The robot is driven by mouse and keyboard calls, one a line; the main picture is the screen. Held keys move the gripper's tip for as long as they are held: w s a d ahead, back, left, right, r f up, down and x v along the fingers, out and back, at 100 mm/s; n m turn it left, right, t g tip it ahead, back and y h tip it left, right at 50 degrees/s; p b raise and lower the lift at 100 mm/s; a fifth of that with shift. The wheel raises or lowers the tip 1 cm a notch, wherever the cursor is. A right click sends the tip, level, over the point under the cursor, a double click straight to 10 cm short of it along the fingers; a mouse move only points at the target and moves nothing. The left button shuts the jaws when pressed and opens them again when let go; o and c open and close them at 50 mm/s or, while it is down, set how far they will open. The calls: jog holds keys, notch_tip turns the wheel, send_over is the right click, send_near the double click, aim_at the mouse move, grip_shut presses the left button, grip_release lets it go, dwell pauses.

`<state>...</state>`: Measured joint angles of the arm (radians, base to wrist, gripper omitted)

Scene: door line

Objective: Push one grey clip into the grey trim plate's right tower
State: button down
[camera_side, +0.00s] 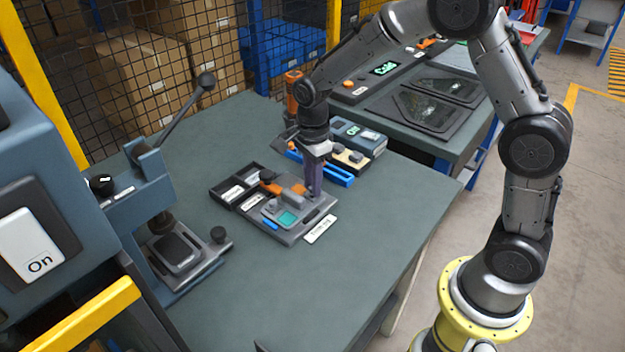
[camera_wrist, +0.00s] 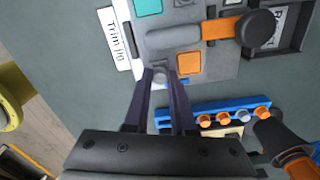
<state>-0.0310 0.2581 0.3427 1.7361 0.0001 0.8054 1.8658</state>
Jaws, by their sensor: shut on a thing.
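My gripper (camera_side: 313,193) points down with its purple fingers at the right edge of the trim jig (camera_side: 320,213). In the wrist view the fingertips (camera_wrist: 160,76) close around a small grey round piece, which looks like the grey clip (camera_wrist: 159,69). It is right at the edge of the grey trim plate (camera_wrist: 172,37), which lies in the jig. Whether the clip is seated in a tower or only above it cannot be told. The fingers hide the right tower. An orange-armed clamp (camera_wrist: 222,28) with a dark knob reaches over the plate.
A blue rack (camera_wrist: 178,117) with several orange and pale pegs stands beside the gripper. Labelled dark trays (camera_side: 226,197) adjoin the jig. A lever press (camera_side: 175,250) stands at the left. The front of the table (camera_side: 320,290) is clear.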

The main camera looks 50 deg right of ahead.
jog(key=shift+f, duration=0.5)
dwell(0.5)
jog(key=c, duration=0.7)
grip_release()
notch_tip(320, 180, up, 14)
jog(key=shift+f, duration=0.1)
